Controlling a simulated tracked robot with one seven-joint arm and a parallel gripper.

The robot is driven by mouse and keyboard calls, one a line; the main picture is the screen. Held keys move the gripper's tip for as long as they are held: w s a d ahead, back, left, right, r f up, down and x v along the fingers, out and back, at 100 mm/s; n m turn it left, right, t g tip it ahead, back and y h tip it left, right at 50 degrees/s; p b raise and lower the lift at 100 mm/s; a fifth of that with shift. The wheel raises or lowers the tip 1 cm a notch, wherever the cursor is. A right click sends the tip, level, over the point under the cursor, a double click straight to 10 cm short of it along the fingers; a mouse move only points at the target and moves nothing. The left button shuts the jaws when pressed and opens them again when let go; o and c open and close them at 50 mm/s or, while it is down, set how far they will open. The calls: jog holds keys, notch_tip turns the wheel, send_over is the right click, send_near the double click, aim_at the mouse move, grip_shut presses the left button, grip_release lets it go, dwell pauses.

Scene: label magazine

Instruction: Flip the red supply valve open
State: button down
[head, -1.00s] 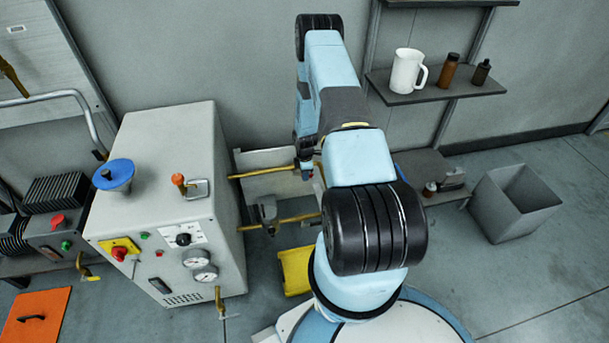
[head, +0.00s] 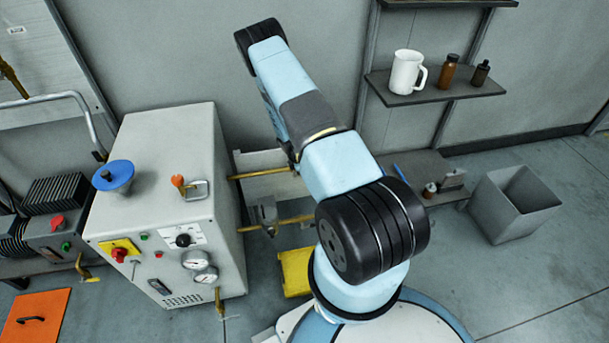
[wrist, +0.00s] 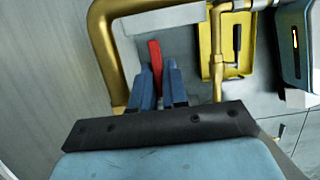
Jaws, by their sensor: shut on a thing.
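The red supply valve shows in the wrist view as a narrow red lever (wrist: 155,56). Its lower end lies between the two blue fingers of my gripper (wrist: 161,80), which is shut on it. The lever's far end sticks out beyond the fingertips. The valve body and the lever's pivot cannot be made out. In the head view my gripper and the lever are hidden behind my own arm.
A brass pipe (wrist: 101,45) curves close beside my gripper at left. A yellow tray (wrist: 205,42) lies beyond. A grey cabinet (head: 165,150) with knobs and gauges stands left of my arm. The wall shelf (head: 437,88) holds a white jug (head: 406,72).

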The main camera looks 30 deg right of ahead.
jog(key=shift+a+r+h, duration=0.1)
jog(key=shift+r+h, duration=0.1)
jog(key=shift+h, duration=0.4)
jog(key=c, duration=1.2)
grip_release()
jog(key=v, duration=1.3)
jog(key=shift+w+a+r, duration=0.15)
jog(key=shift+w+r, duration=0.15)
jog(key=shift+w, duration=0.05)
